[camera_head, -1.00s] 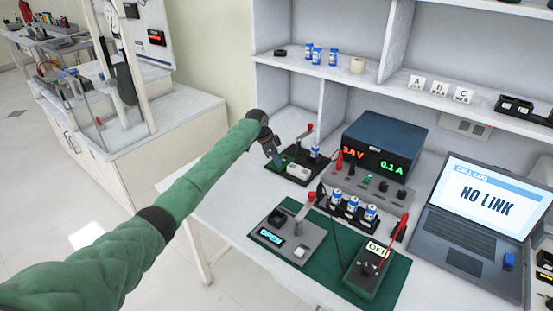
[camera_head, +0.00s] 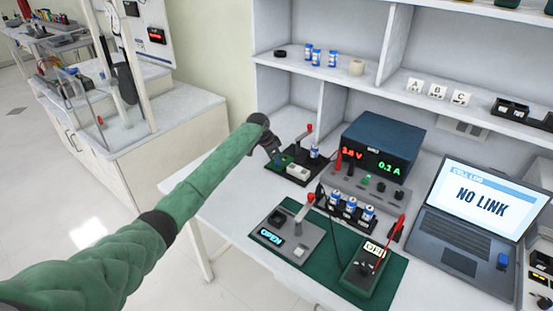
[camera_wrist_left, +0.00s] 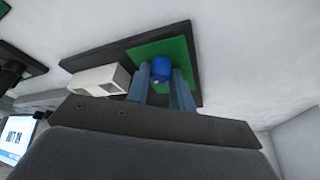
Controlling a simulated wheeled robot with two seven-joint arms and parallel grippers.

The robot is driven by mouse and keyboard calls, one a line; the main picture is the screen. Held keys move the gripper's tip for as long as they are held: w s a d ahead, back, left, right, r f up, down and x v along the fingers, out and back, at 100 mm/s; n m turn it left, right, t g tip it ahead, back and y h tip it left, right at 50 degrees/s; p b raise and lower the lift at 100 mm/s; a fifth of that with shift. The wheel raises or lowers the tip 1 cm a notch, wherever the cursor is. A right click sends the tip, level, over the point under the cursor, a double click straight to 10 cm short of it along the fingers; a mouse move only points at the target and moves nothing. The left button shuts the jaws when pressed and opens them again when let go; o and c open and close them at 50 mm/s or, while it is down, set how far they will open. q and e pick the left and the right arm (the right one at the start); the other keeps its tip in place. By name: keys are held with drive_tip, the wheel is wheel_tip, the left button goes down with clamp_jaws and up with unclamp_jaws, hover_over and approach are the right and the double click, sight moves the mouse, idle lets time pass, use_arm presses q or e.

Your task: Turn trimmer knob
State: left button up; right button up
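The trimmer knob is a small blue round knob (camera_wrist_left: 161,68) on a green board (camera_wrist_left: 150,50) fixed to a dark base plate. My left gripper (camera_wrist_left: 161,74) has its two fingertips on either side of the knob, close against it, and looks shut on it. In the head view the left gripper (camera_head: 275,160) reaches down over the left end of the dark board fixture (camera_head: 296,177). The knob is hidden there behind the fingers. My right gripper is not in view.
A white block (camera_wrist_left: 100,79) stands beside the green board. A red-tipped lever (camera_head: 309,128) and a blue-white cell are at the fixture's right. A power supply (camera_head: 383,145) stands behind, and a laptop (camera_head: 481,202) reading "NO LINK" to the right. The table's left front is clear.

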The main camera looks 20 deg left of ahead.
use_arm(q)
drive_tip(key=o, duration=0.4)
drive_tip(key=shift+o, duration=0.2)
drive_tip(key=shift+r, duration=0.1)
drive_tip(key=shift+a+r, duration=0.1)
drive_tip(key=shift+r, duration=0.15)
drive_tip(key=shift+b+v, duration=0.4)
drive_tip(key=shift+v, duration=0.65)
drive_tip(key=v, duration=0.3)
drive_tip(key=shift+s+a+r+b, duration=0.15)
drive_tip(key=shift+r+b, duration=0.15)
drive_tip(key=shift+b, duration=0.05)
drive_tip(key=shift+s+a+r, duration=0.15)
drive_tip(key=shift+r, duration=0.5)
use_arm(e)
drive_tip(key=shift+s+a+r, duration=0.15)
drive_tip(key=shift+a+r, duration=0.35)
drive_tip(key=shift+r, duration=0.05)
